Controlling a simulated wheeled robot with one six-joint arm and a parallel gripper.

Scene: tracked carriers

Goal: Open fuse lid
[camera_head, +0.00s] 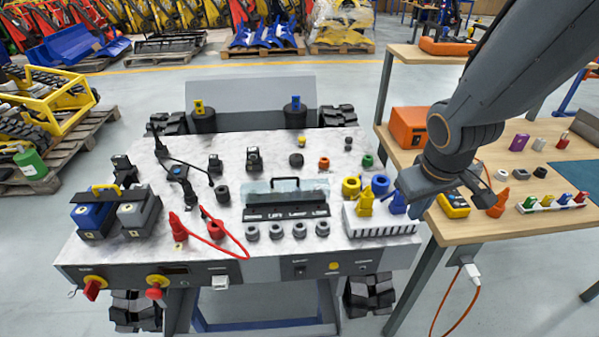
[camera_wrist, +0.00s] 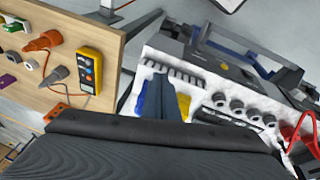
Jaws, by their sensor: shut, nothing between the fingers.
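A clear, pale lid with a dark handle (camera_head: 286,184) lies on the middle of the marbled console top (camera_head: 120,205). I take it to be the fuse lid; it looks closed, and I cannot make out its hinge. A black labelled strip (camera_head: 287,213) runs along its front. My gripper (camera_head: 402,193) is shut and empty, well to the right of the lid. It is over the white ribbed block (camera_head: 385,226), close to a blue plug (camera_head: 398,203) and a yellow plug (camera_head: 366,202). In the wrist view my gripper (camera_wrist: 172,97) points at the block.
Grey round knobs (camera_head: 287,231) line the front of the strip. A red cable (camera_head: 222,238) and black connectors stand to the left. A blue and a grey battery-like box (camera_head: 140,212) sit farther left. A wooden bench (camera_head: 450,232) with a yellow meter (camera_head: 453,205) adjoins on the right.

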